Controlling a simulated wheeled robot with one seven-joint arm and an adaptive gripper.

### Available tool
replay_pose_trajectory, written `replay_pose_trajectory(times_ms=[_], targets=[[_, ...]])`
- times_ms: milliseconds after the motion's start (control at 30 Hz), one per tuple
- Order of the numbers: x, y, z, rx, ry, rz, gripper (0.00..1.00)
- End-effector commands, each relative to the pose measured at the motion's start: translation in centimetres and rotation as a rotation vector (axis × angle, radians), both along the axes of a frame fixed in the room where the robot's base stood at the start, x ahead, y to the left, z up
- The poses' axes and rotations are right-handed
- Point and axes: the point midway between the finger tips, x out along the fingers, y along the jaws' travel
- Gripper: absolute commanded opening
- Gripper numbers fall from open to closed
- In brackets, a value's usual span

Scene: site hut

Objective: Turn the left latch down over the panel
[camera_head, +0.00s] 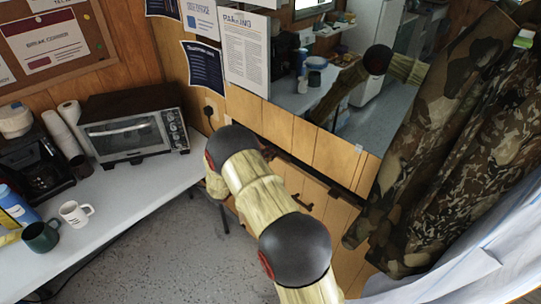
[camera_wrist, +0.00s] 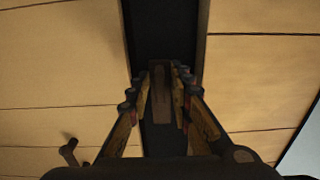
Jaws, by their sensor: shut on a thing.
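A brown, narrow latch (camera_wrist: 160,88) shows in the wrist view. It lies lengthwise along a dark rail (camera_wrist: 165,30) and does not visibly cross onto the wood to either side. My gripper (camera_wrist: 165,85) has its two fingers on either side of the latch, shut on it. The wooden panel (camera_wrist: 60,75) is left of the rail in the wrist view, with a dark handle (camera_wrist: 68,152) near its lower edge. In the head view, the panel (camera_head: 335,218) and its handle (camera_head: 312,205) show below the rail (camera_head: 335,184). My arm hides the gripper and latch there.
A mirror (camera_head: 375,110) hangs above the rail. Camouflage jackets (camera_head: 440,150) hang close on the right. A white table (camera_head: 110,210) with a toaster oven (camera_head: 130,128) and mugs stands at left. Grey floor (camera_head: 190,240) is open between table and panel.

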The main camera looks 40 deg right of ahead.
Motion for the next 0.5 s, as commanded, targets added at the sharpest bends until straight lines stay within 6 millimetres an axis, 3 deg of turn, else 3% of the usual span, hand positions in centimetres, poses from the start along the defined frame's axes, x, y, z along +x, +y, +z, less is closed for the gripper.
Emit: replay_pose_trajectory(times_ms=[500], targets=[[-0.07, 0.04, -0.09, 0.008, -0.080, 0.000, 0.00]])
